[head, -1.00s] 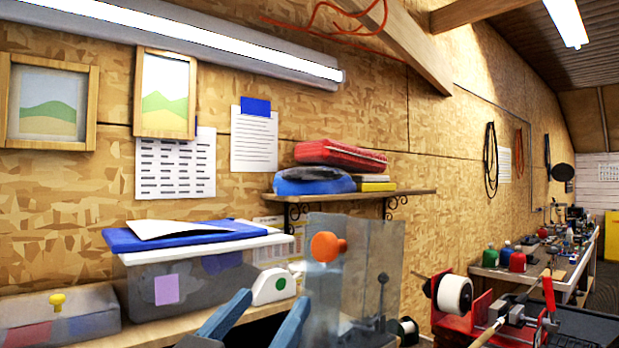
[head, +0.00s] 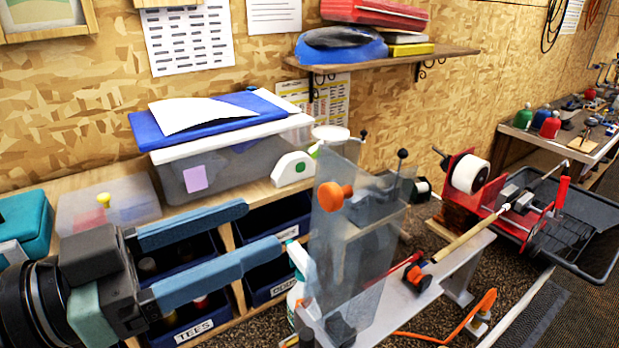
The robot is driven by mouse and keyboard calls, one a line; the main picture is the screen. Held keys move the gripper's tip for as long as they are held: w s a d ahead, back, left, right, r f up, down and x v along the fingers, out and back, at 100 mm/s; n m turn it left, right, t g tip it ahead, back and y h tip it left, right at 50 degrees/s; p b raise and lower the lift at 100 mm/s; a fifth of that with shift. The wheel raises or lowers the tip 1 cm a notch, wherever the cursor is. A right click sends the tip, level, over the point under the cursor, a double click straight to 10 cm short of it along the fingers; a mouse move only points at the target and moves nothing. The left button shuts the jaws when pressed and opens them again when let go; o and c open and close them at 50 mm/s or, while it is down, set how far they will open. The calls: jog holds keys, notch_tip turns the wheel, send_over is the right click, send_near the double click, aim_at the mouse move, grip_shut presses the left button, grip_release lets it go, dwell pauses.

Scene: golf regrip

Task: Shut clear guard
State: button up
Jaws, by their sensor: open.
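The clear guard (head: 352,238) is a see-through upright panel, standing raised at the near end of a grey metal bench plate (head: 440,262). An orange knob (head: 332,196) sits on the guard's upper left face. My gripper (head: 262,228) is at the lower left, its two blue fingers spread apart and pointing right toward the guard. The fingers are empty and appear apart from the knob. A grey machine part shows blurred through the guard.
A lidded storage box (head: 215,172) stands on the wooden shelf unit behind my gripper, above blue bins (head: 190,322). A red tape holder (head: 468,178) and golf club shaft (head: 465,238) are to the right. An orange hose (head: 470,318) lies below.

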aim_at(325, 197)
jog(key=p+x, duration=0.3)
jog(key=x, duration=0.3)
jog(key=shift+w+d+r, duration=0.15)
jog(key=shift+d+r, duration=0.05)
jog(key=shift+d, duration=0.05)
jog(key=shift+x, duration=0.85)
jog(key=shift+f, duration=0.2)
jog(key=shift+c, duration=0.2)
grip_shut()
